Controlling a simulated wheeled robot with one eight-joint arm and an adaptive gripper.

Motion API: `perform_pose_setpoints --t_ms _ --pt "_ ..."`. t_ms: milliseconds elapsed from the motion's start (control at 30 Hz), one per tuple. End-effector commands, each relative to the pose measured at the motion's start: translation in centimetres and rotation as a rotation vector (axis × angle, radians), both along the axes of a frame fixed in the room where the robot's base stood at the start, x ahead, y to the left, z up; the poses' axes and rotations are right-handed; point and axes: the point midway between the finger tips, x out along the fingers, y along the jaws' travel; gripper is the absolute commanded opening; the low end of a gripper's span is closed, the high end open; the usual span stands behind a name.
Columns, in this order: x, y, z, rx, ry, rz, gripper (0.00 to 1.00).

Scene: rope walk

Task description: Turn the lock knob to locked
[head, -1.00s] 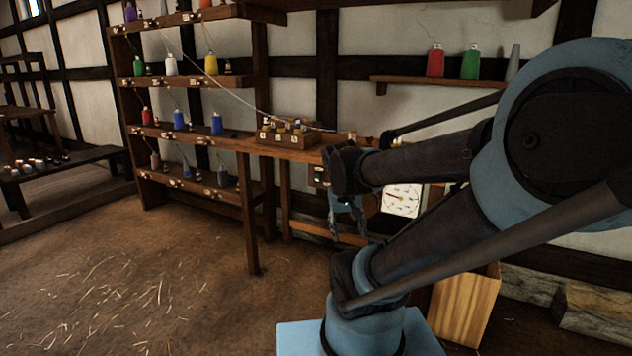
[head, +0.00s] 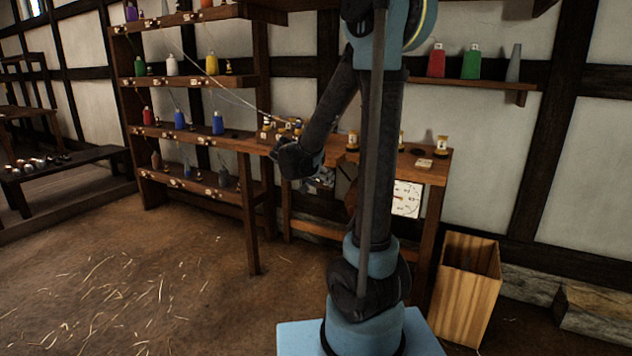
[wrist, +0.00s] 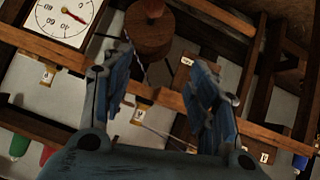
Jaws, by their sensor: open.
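My gripper (wrist: 162,66) is open in the wrist view, its two blue fingers apart with nothing seen between their tips. In the head view it (head: 322,182) is partly hidden by my arm, in front of the bench. A round brown wooden piece (wrist: 149,32) with a darker top is beyond the fingertips, apart from them. A white dial (wrist: 66,16) with a red needle lies left of it; the dial also shows in the head view (head: 407,198), right of my arm. I cannot tell for certain which part is the lock knob or how it is turned.
The wooden bench (head: 436,172) carries several small yellow-labelled spools. A tall shelf rack (head: 188,134) with coloured bobbins stands left. An open wooden bin (head: 466,290) stands right of my base. A wall shelf (head: 450,83) holds red and green bottles. The floor at left is clear except for straw.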

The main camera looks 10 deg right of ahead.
Motion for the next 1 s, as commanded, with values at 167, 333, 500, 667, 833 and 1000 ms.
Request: perform_pose_setpoints --t_ms 167,333,500,667,833,1000 --pt "4.4 3.1 -0.5 -0.015 -0.131 -0.008 0.54" --pt "7.4 5.7 -1.1 -0.015 -0.240 -0.010 0.54" --pt "9.0 7.4 -1.5 -0.013 -0.305 -0.008 0.54" --pt "9.6 7.7 -1.8 -0.010 -0.326 -0.009 0.54" --pt "11.0 6.7 -2.4 -0.010 -0.327 -0.011 0.54" --pt "13.2 5.0 -3.5 -0.011 -0.325 -0.012 0.54"
